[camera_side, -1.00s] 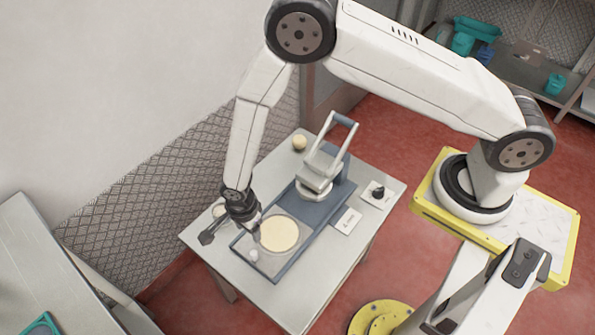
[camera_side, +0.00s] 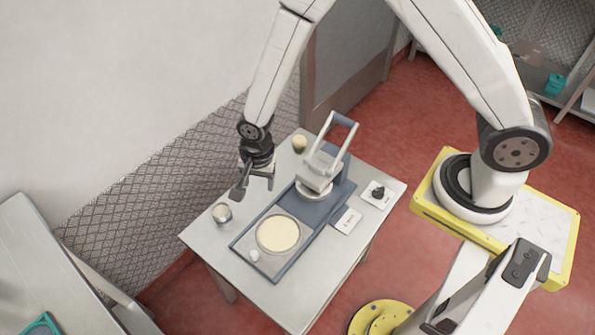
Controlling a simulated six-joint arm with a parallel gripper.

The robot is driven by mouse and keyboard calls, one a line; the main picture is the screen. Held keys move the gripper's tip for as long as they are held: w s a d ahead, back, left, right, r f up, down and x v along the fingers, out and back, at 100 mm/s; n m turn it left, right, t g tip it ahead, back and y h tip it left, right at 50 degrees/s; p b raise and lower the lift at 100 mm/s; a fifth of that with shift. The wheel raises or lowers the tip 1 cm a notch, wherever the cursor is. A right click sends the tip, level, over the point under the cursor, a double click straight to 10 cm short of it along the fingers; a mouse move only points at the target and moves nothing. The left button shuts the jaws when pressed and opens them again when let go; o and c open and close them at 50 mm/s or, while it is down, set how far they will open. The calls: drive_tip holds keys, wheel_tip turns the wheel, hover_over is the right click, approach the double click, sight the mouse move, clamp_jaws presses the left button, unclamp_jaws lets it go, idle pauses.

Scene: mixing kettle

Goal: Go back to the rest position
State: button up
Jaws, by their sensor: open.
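My gripper (camera_side: 254,188) is open and empty. It hangs above the back left part of the table (camera_side: 215,250), between a small metal cup (camera_side: 222,213) and the grey press (camera_side: 318,168). The gripper looks apart from both. The press has a raised handle (camera_side: 340,120) and stands on a blue-grey base. At the front of the base, a tray (camera_side: 262,267) holds a flat round cream disc (camera_side: 278,234) and a small white knob (camera_side: 254,255).
A cream ball (camera_side: 299,143) sits at the table's back corner. A white card (camera_side: 348,221) and a small black object (camera_side: 378,191) lie on the right. Another table (camera_side: 50,270) stands at the left. Shelves (camera_side: 545,75) are at the far right.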

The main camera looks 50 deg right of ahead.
drive_tip(key=s+d+r+n+t, duration=0.1)
drive_tip(key=s+d+r+n, duration=0.8)
drive_tip(key=d+r+n, duration=0.3)
drive_tip(key=shift+s+d+r+t, duration=0.2)
drive_tip(key=shift+d+r+t, duration=0.2)
drive_tip(key=shift+d+r, duration=0.7)
